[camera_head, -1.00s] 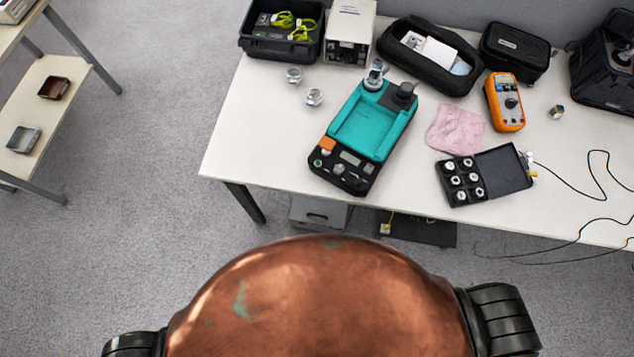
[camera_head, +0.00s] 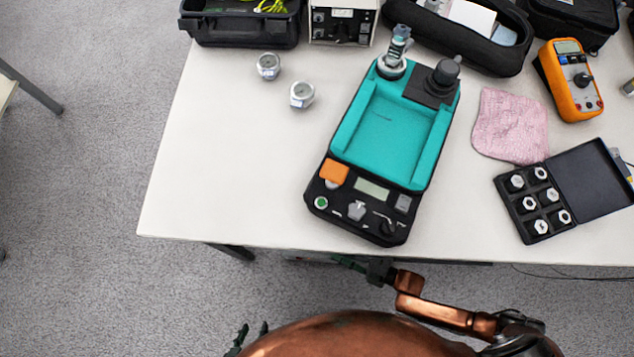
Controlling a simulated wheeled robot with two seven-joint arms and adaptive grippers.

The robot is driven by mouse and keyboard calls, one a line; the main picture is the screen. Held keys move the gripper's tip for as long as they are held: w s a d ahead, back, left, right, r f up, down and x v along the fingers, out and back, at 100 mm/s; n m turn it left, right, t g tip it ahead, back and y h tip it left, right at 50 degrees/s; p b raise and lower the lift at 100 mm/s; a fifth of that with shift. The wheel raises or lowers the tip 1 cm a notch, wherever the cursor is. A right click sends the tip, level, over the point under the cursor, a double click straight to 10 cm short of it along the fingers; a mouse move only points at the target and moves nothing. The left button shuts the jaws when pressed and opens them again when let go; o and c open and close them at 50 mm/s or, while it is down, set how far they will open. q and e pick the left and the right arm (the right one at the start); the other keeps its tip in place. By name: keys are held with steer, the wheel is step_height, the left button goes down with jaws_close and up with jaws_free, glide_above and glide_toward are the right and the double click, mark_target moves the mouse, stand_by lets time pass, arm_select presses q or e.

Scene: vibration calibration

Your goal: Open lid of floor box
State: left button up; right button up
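The floor box under the table is almost wholly hidden by the table's front edge; I cannot make out its lid. My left gripper (camera_head: 252,336) shows at the bottom, left of my copper body. Its two dark fingertips stand apart, and nothing shows between them. My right arm comes in from the right, and my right gripper (camera_head: 352,263) points left just below the table's front edge. Its fingertips are small and dark, partly hidden by the edge, so I cannot tell whether they are open or touch the box.
The white table (camera_head: 200,190) spans the view above my arms. It holds a teal-topped calibrator (camera_head: 385,125), an open black case of sensors (camera_head: 595,185), a pink cloth (camera_head: 510,125) and an orange multimeter (camera_head: 572,80). Grey carpet (camera_head: 80,230) is clear at the left.

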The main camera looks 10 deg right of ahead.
steer(key=shift+w+a, duration=0.1)
steer(key=shift+a, duration=0.15)
steer(key=b+x, duration=0.2)
steer(key=x, duration=0.4)
steer(key=shift+b, duration=0.3)
steer(key=shift+w+a+f, duration=0.15)
steer(key=shift+w+a, duration=0.15)
steer(key=shift+a, duration=0.15)
arm_select(q)
steer(key=f+t, duration=0.1)
steer(key=f, duration=0.1)
steer(key=a+f+t, duration=0.1)
steer(key=shift+s+f+m, duration=0.15)
steer(key=shift+f+m, duration=0.15)
steer(key=shift+f, duration=0.05)
arm_select(e)
steer(key=shift+w+a, duration=0.1)
steer(key=shift+w, duration=0.05)
jaws_close()
